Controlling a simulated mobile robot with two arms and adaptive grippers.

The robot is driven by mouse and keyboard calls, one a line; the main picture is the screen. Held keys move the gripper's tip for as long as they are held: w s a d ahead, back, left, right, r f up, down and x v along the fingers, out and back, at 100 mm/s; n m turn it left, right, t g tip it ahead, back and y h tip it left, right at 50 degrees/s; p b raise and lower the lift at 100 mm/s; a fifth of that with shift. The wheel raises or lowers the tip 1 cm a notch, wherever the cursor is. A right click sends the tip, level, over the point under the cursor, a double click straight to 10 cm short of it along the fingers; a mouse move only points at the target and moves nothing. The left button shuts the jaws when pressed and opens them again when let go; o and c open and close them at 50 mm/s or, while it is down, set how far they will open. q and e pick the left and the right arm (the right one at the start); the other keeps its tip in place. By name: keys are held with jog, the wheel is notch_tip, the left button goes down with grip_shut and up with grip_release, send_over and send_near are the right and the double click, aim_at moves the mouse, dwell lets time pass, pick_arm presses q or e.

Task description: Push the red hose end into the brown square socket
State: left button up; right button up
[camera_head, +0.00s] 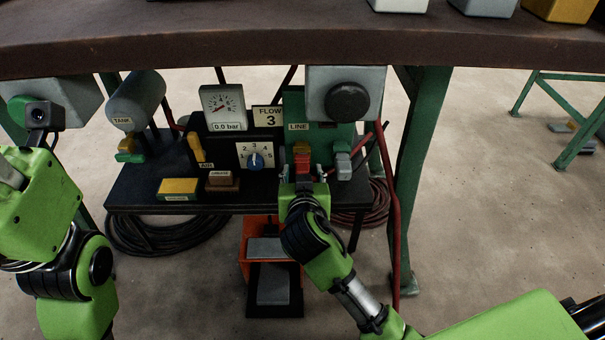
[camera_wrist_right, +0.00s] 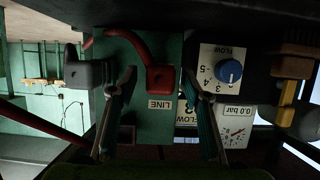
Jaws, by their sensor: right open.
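The red hose end (camera_head: 303,165) is at the green panel marked LINE, in the middle of the head view. It also shows in the right wrist view (camera_wrist_right: 160,78), with red hose running from it. My right gripper (camera_wrist_right: 158,88) is open, with one finger on each side of the red hose end. In the head view my right gripper (camera_head: 303,181) reaches up in front of the panel and partly hides it. A brown square block (camera_head: 222,182), seemingly the socket, sits on the black bench left of the gripper. Its opening cannot be made out. My left arm shows, but not its fingers.
A grey connector (camera_head: 343,162) is close to the right of the red hose end. A yellow block (camera_head: 178,188), a blue dial (camera_head: 255,160) and a gauge (camera_head: 222,107) are on the left. A brown tabletop (camera_head: 230,42) overhangs the bench. A pedal (camera_head: 273,285) is below.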

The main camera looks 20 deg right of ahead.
jog(key=c, duration=1.2)
jog(key=shift+s, duration=0.15)
jog(key=shift+s+a+p, duration=0.2)
jog(key=shift+s+a, duration=0.05)
jog(key=shift+s, duration=0.5)
jog(key=shift+s+a+p, duration=0.2)
jog(key=shift+s+p, duration=0.05)
jog(key=shift+s, duration=0.5)
jog(key=shift+s+a+p, duration=0.2)
jog(key=shift+s+a, duration=0.05)
jog(key=shift+s, duration=0.5)
